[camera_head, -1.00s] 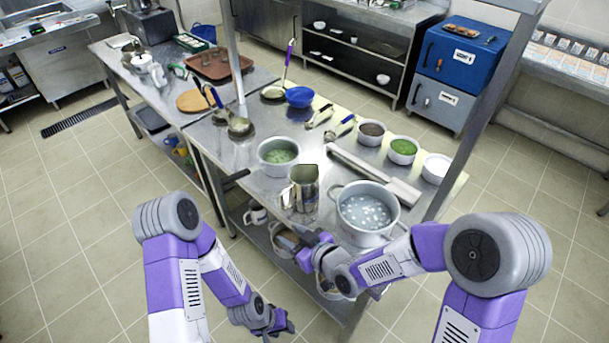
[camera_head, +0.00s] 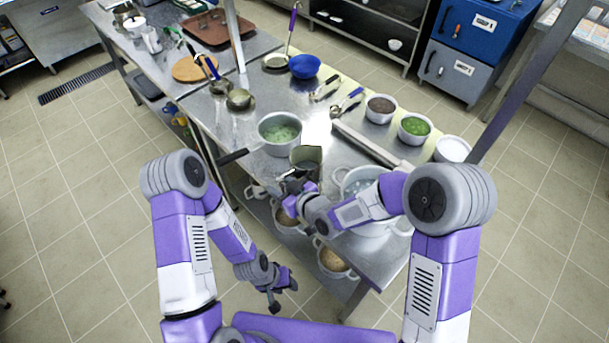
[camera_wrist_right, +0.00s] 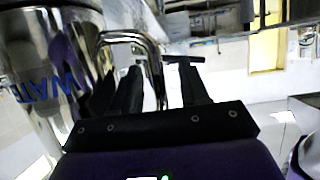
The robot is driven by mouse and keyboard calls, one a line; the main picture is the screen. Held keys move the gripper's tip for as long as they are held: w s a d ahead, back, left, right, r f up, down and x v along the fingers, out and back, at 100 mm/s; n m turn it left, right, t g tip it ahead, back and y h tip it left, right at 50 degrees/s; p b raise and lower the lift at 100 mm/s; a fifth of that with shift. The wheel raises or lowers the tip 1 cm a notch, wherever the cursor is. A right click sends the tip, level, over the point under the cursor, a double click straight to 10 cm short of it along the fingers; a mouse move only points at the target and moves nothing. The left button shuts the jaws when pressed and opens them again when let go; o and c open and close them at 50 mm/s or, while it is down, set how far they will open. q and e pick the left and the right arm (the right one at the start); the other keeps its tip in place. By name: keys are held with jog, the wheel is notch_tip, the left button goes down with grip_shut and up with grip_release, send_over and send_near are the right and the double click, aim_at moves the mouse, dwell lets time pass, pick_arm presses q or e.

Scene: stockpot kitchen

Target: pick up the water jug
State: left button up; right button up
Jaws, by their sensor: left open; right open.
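The water jug (camera_head: 309,155) is a shiny metal pitcher standing on the steel table, partly hidden behind my right gripper. My right gripper (camera_head: 293,180) is at the jug's near side. Its open fingers (camera_wrist_right: 155,85) appear to lie on either side of the handle; I cannot tell whether they touch it. My left gripper (camera_head: 281,290) is open and empty, low in front of the table.
A pot with green contents (camera_head: 279,131) stands just behind the jug. A large pot (camera_head: 352,184) is to its right, partly covered by my right arm. Small bowls (camera_head: 380,108) line the right edge. Pots (camera_head: 333,265) sit on the lower shelf.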

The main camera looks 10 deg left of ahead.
grip_shut()
